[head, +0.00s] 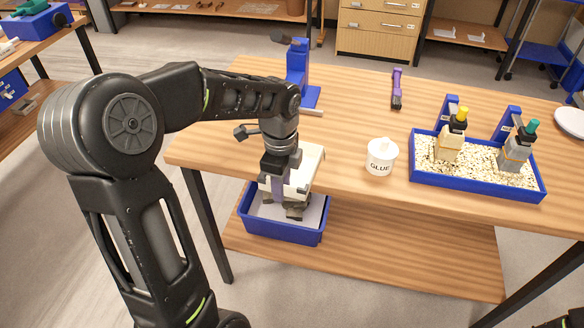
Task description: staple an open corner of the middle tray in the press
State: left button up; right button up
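The blue press (298,72) stands upright at the table's back left, with a dark handle on top. A purple hand tool (397,88), possibly a stapler, lies at the back middle. My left gripper (287,203) points down at the table's front left edge, above the blue bin. A beige, flat-sided piece (308,163), possibly a tray, is right beside the gripper and partly hidden by it. I cannot tell whether the fingers grip it or how far apart they are. No tray can be made out for certain as the middle one. My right gripper is out of view.
A white glue pot (382,157) stands at the table's middle front. A blue box (478,185) of pale granules at the right holds two capped bottles. The blue bin (283,231) sits below the tabletop. The table between press and glue pot is mostly clear.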

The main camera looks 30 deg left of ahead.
pick_arm(q)
jog(key=shift+c, duration=0.5)
grip_shut()
